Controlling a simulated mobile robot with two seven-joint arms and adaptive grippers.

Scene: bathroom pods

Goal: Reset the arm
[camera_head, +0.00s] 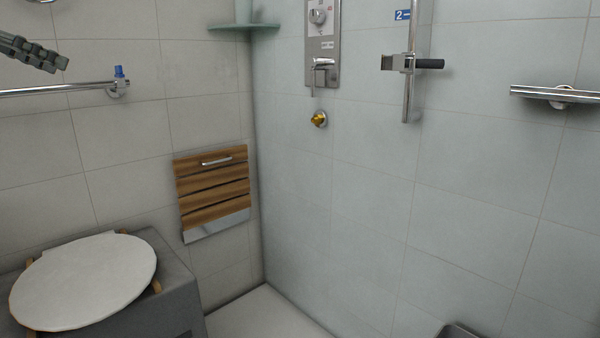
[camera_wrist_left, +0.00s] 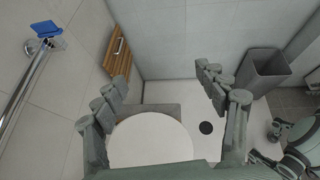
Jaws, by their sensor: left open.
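My left gripper (camera_head: 34,53) shows only in part at the upper left edge of the head view, as grey jointed fingers above a chrome rail. In the left wrist view my left gripper (camera_wrist_left: 163,82) has its two fingers spread wide, with nothing between them. Beyond the fingers are the white toilet lid (camera_wrist_left: 150,142) and the shower floor.
The chrome rail (camera_head: 60,89) on the left wall carries a blue piece (camera_head: 119,72). A folded wooden seat (camera_head: 212,190) hangs beyond the closed toilet lid (camera_head: 85,282). A corner shelf (camera_head: 243,27) is above. A grey bin (camera_wrist_left: 263,72) stands right. The middle is open.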

